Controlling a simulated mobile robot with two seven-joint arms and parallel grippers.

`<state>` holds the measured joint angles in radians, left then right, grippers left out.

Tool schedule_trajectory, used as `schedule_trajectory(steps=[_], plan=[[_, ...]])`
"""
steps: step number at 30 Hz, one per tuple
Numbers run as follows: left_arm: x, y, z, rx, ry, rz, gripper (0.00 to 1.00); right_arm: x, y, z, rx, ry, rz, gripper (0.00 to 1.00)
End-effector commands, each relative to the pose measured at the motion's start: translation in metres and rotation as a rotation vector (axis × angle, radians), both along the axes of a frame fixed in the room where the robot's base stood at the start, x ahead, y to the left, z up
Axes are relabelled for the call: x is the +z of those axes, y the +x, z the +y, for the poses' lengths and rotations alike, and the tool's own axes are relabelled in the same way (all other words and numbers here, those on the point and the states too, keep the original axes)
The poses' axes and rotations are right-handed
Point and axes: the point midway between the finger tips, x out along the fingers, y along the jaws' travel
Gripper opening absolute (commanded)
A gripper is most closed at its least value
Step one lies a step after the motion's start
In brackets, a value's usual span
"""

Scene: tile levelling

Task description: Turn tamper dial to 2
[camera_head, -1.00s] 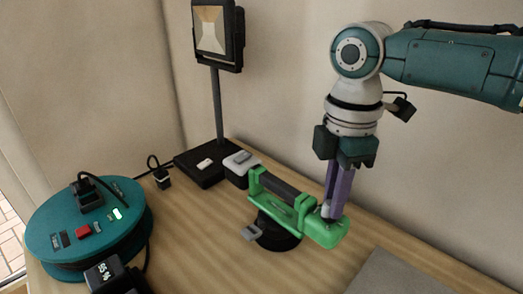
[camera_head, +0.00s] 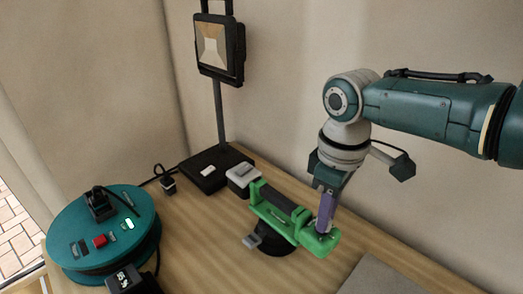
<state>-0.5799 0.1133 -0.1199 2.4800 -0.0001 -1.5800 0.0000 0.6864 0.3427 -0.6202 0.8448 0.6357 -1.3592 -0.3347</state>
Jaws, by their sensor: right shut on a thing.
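The green tamper (camera_head: 280,211) lies on the wooden table with its black round pad (camera_head: 277,243) under it and a dark grip along its top. A grey battery block (camera_head: 242,178) sits at its far left end. My right gripper (camera_head: 325,228) points down at the near right end of the tamper, its purple fingers shut on what looks like the dial there. The fingers hide the dial, so its setting cannot be read. My left gripper is not in view.
A teal cable reel (camera_head: 130,255) with a red switch stands at the left. A black charger (camera_head: 130,280) with a display is in front of it. A work lamp (camera_head: 216,160) stands behind the tamper. A grey slab (camera_head: 375,278) lies at the lower right.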

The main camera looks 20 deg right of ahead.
Motion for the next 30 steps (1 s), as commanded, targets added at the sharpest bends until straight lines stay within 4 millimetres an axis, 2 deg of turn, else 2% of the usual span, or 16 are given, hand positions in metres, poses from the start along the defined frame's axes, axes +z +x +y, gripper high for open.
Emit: schedule_trajectory(steps=[9, 26, 27, 30], plan=[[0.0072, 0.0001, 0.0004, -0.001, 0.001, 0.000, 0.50, 0.0004, 0.0003, 0.0002, -0.128, -0.001, -0.001, 0.00], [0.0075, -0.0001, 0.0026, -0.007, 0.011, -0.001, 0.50, -0.0002, 0.0005, 0.0001, -0.154, -0.001, -0.003, 0.00], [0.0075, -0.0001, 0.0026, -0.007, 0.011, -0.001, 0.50, -0.0002, 0.0005, 0.0001, -0.154, -0.001, -0.003, 0.23], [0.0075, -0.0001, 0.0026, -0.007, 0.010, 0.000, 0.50, -0.0002, 0.0004, 0.0000, -0.153, -0.001, -0.002, 0.34]])
